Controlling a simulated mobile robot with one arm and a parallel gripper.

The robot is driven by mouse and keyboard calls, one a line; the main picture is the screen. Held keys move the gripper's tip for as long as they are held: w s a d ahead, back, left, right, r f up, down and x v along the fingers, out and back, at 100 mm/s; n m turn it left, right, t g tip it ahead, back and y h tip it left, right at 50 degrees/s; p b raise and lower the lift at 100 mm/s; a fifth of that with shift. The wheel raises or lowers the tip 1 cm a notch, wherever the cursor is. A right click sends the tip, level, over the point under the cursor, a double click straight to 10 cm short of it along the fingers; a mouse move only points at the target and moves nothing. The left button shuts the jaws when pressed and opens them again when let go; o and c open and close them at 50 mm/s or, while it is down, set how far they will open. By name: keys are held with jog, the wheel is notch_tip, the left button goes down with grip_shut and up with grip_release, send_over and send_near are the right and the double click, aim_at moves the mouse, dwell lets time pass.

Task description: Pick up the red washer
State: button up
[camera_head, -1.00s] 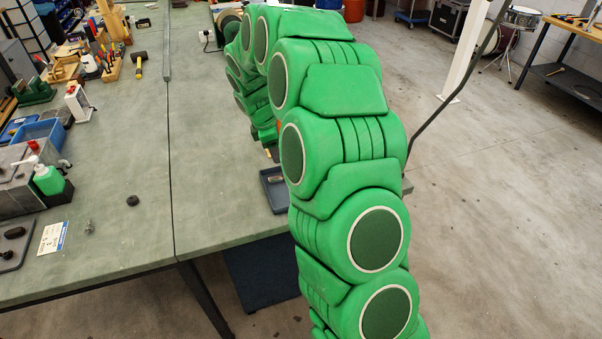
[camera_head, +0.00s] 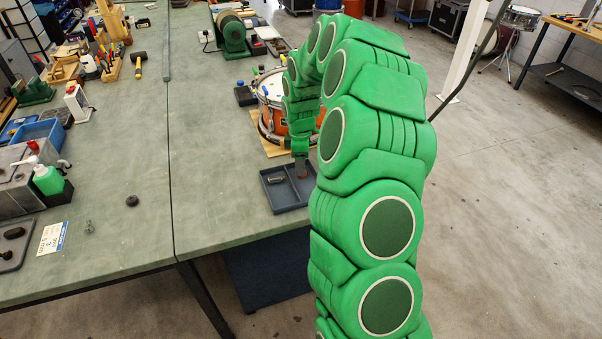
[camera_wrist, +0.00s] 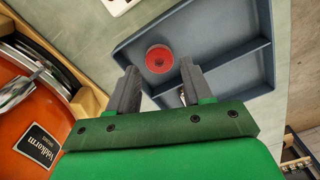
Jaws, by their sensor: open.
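The red washer (camera_wrist: 159,59) is a round red ring with a dark centre. It lies in one compartment of a blue-grey divided tray (camera_wrist: 215,35), seen in the wrist view. My gripper (camera_wrist: 159,68) is open, with its two grey fingertips to either side of the washer's near edge in the picture. Nothing is held between them. In the head view my gripper (camera_head: 301,166) is over the right part of the tray (camera_head: 289,207). How far the fingertips are above the washer I cannot tell.
An orange drum (camera_head: 272,118) on a wooden board stands just behind the tray; it fills the left of the wrist view (camera_wrist: 30,115). A metal piece (camera_head: 275,180) lies in the tray's left compartment. The green bench top (camera_head: 215,190) left of the tray is clear.

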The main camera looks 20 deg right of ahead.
notch_tip(320, 180, down, 2)
jog(key=shift+f, duration=0.25)
jog(key=c, duration=0.8)
jog(key=shift+w+r, duration=0.1)
jog(key=shift+r, duration=0.45)
notch_tip(320, 180, up, 2)
jog(key=shift+r, duration=0.1)
jog(key=s+r, duration=0.3)
jog(key=s, duration=0.1)
jog(key=s+a+r, duration=0.1)
jog(key=s+r, duration=0.2)
jog(key=s, duration=0.2)
jog(key=s+a+r, duration=0.1)
jog(key=s+r, duration=0.2)
jog(key=s, duration=0.2)
jog(key=shift+a+r, duration=0.1)
jog(key=shift+r, duration=0.25)
